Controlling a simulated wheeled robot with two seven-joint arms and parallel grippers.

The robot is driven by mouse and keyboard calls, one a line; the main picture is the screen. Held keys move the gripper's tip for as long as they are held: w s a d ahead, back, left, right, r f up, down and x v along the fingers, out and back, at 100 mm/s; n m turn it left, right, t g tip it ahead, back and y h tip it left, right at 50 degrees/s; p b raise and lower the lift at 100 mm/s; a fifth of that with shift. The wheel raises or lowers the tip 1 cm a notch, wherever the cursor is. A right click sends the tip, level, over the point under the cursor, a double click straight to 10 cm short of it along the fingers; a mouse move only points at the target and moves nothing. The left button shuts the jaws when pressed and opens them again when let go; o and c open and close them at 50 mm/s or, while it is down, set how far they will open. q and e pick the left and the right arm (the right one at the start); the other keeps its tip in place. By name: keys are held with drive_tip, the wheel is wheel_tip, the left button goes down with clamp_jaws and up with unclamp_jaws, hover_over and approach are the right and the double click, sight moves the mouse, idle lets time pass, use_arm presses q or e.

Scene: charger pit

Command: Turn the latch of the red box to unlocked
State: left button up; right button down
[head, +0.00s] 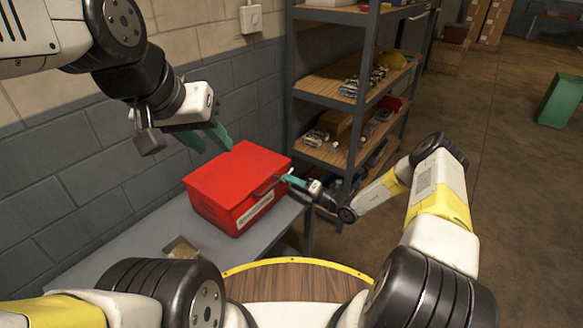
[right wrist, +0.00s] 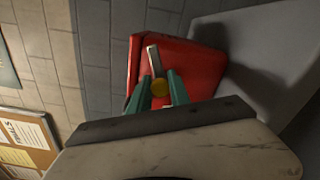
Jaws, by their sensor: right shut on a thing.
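The red box (head: 233,183) sits on the grey table with its lid down and a pale label on its front. Its latch (right wrist: 153,64) shows in the right wrist view as a pale bar with a yellowish round piece at its near end. My right gripper (head: 287,179) is at the right end of the box's front. In the right wrist view its green fingers (right wrist: 160,90) are on both sides of the latch's round end, shut on it. My left gripper (head: 208,137) hangs above and behind the box's left part, apart from it, with its green fingers spread.
The grey table (head: 157,229) stands against the block wall, with a small tan item (head: 180,248) at its front left. A metal shelf rack (head: 340,107) with assorted items stands just right of the box. A round wooden top with a yellow rim (head: 290,282) is in front.

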drive_tip(key=shift+w+d+m, duration=0.1)
drive_tip(key=shift+m, duration=2.2)
drive_tip(key=c, duration=1.2)
unclamp_jaws()
drive_tip(key=shift+c, duration=0.2)
drive_tip(key=v, duration=0.8)
